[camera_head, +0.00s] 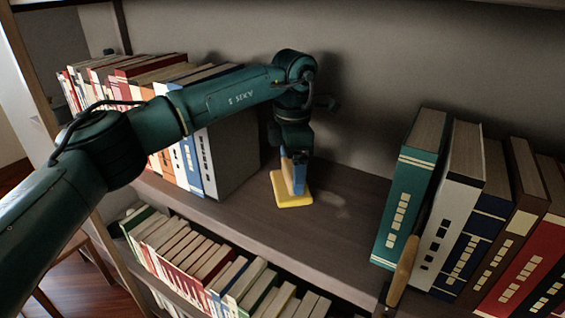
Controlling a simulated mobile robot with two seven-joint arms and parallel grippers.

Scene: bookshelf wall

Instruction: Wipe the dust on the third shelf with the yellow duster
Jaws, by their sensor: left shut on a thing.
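The yellow duster (292,199) has a flat yellow base and a blue upper part (297,172). Its base is on or very close to the brown shelf board (255,224), in the gap between two groups of books. My left gripper (293,153) points down from above and is shut on the duster's upper part. The fingertips are partly hidden in shadow and by the duster. A faint pale dust patch (334,205) lies on the board just right of the duster. My right gripper is not in view.
Upright books (180,155) stand left of the gap behind my arm. A green book (407,195) and several others stand to the right. A wooden handle (402,270) sticks up at the front edge there. More books (215,268) fill the shelf below.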

